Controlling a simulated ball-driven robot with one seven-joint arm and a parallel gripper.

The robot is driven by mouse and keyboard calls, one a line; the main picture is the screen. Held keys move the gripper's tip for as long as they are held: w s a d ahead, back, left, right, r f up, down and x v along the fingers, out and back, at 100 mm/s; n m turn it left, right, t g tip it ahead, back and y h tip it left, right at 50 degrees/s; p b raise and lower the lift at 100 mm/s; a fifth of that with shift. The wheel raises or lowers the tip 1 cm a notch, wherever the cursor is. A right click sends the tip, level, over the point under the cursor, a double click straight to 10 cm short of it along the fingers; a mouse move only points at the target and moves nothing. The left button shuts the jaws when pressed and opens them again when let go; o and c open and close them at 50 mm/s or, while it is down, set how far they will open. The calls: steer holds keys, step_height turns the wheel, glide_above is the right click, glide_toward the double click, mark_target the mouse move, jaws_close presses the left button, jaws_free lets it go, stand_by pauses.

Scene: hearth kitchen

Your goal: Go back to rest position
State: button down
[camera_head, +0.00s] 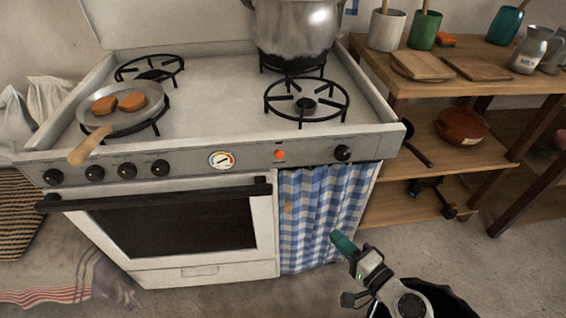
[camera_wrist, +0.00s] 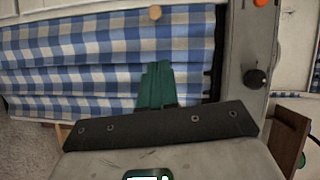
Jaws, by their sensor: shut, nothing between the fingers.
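My gripper (camera_head: 338,240) shows in the head view at the lower right, in front of the stove's blue checked curtain (camera_head: 318,210). Its green fingers are shut and hold nothing. In the wrist view the fingers of my gripper (camera_wrist: 156,84) are together, with the curtain (camera_wrist: 100,60) behind them. I cannot tell how far they are from the cloth.
The stove (camera_head: 200,110) stands ahead, with a frying pan (camera_head: 122,118) holding two orange-brown pieces on its front left burner and a large pot (camera_head: 295,30) at the back right. A wooden shelf (camera_head: 450,85) stands on the right. Floor shows at the lower right.

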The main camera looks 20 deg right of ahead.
steer(key=s+a+f+n+g+y, duration=0.2)
steer(key=s+a+f+n+g, duration=0.35)
steer(key=s+n+g, duration=0.35)
steer(key=s+d+n+g+h, duration=0.5)
steer(key=s+g, duration=0.1)
steer(key=s, duration=0.5)
step_height(320, 180, up, 18)
steer(key=s+p, duration=0.1)
steer(key=p, duration=1.6)
steer(key=shift+d+r, duration=0.15)
steer(key=shift+d, duration=0.1)
